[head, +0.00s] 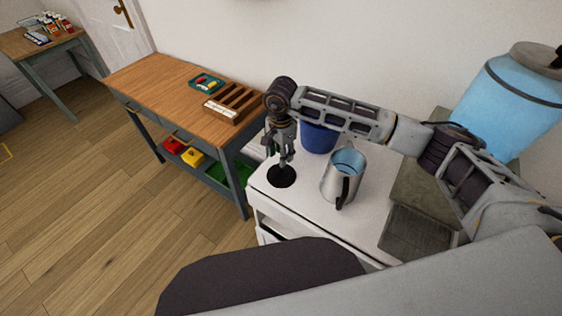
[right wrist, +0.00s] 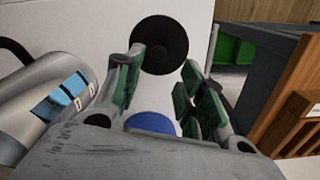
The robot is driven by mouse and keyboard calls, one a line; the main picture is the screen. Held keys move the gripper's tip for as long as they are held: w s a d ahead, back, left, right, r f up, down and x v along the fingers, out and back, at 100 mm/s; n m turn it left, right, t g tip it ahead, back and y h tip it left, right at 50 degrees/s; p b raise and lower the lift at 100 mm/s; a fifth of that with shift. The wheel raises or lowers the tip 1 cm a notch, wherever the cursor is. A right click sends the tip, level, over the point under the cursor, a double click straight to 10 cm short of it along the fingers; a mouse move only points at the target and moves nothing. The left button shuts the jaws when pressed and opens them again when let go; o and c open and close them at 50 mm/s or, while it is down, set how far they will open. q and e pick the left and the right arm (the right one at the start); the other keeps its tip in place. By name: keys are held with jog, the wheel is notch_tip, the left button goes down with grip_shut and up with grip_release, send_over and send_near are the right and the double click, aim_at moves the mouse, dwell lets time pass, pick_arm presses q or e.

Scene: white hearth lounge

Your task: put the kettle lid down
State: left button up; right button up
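The kettle lid (head: 281,177) is a round black disc that appears to lie flat on the white counter, near its left edge. In the right wrist view the lid (right wrist: 160,45) shows just beyond my fingertips. My right gripper (head: 286,160) points down close above the lid. In the right wrist view its green-padded fingers (right wrist: 162,72) are apart with nothing between them. The kettle (head: 335,186), a steel jug with an open top and dark handle, stands upright to the right of the lid; its side shows in the right wrist view (right wrist: 45,105). My left gripper is not in view.
A blue container (head: 318,139) stands behind the kettle. A blue tank (head: 505,105) and a grey slatted tray (head: 415,231) are to the right. A wooden-topped bench (head: 165,90) with a slotted wooden rack (head: 238,104) stands left of the white counter (head: 310,203).

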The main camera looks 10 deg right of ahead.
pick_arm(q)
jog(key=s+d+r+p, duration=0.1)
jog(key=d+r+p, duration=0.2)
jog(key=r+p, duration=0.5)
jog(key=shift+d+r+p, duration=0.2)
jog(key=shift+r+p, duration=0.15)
pick_arm(e)
notch_tip(320, 180, up, 12)
jog(key=shift+r, duration=0.15)
dwell(0.7)
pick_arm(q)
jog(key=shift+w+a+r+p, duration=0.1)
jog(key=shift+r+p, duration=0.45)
pick_arm(e)
jog(key=shift+r, duration=0.55)
